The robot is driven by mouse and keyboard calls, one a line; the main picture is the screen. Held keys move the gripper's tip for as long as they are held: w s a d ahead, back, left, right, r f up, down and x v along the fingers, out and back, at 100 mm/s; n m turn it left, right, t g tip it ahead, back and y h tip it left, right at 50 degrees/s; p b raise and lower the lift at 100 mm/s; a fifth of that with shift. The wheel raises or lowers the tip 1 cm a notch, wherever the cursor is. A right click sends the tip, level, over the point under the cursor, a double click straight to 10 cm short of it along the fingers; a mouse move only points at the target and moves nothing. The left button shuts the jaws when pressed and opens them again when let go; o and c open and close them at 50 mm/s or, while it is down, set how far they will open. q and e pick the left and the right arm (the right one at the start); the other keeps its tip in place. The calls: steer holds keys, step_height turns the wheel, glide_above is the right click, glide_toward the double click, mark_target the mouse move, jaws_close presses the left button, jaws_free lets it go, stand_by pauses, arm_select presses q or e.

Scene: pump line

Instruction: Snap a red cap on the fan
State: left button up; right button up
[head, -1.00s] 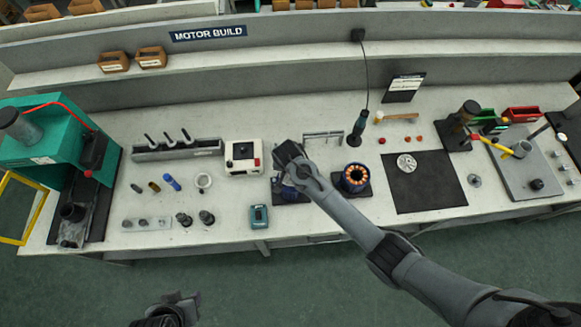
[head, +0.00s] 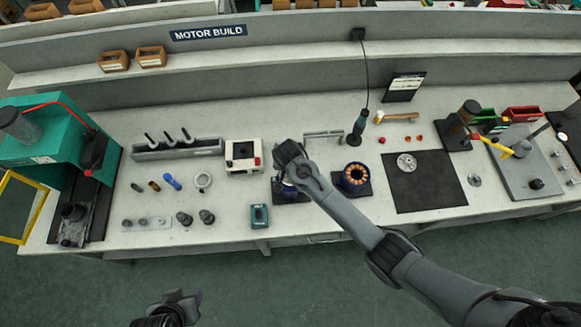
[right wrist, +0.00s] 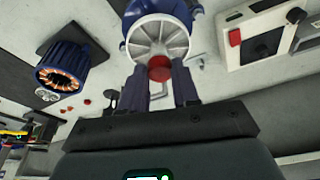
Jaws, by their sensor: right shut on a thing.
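My right gripper (right wrist: 161,80) is shut on a red cap (right wrist: 159,68). In the right wrist view the cap overlaps the middle-lower part of a pale, spoked fan (right wrist: 160,38). I cannot tell whether the cap touches the fan. The fan sits on a blue motor housing (right wrist: 190,8). In the head view this right gripper (head: 288,160) is over that motor (head: 291,194) and hides most of the fan. Loose red caps (head: 407,138) lie on the bench to the right. My left gripper (head: 180,303) is in front of the bench, apart from everything; its jaws are unclear.
Beside the motor stands a second blue housing with copper windings (head: 355,178). Another fan (head: 407,162) lies on a dark mat (head: 428,190). A white box with a red button (head: 243,157) stands to the left, and a hanging screwdriver (head: 357,130) behind.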

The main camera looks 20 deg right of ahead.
steer(key=shift+f, duration=0.2)
stand_by(0.3)
steer(key=shift+f, duration=0.3)
stand_by(0.5)
stand_by(0.6)
steer(key=shift+f, duration=0.15)
stand_by(0.5)
steer(key=shift+f, duration=0.2)
steer(key=o, duration=1.1)
steer(key=shift+o, duration=0.2)
steer(key=shift+r, duration=0.1)
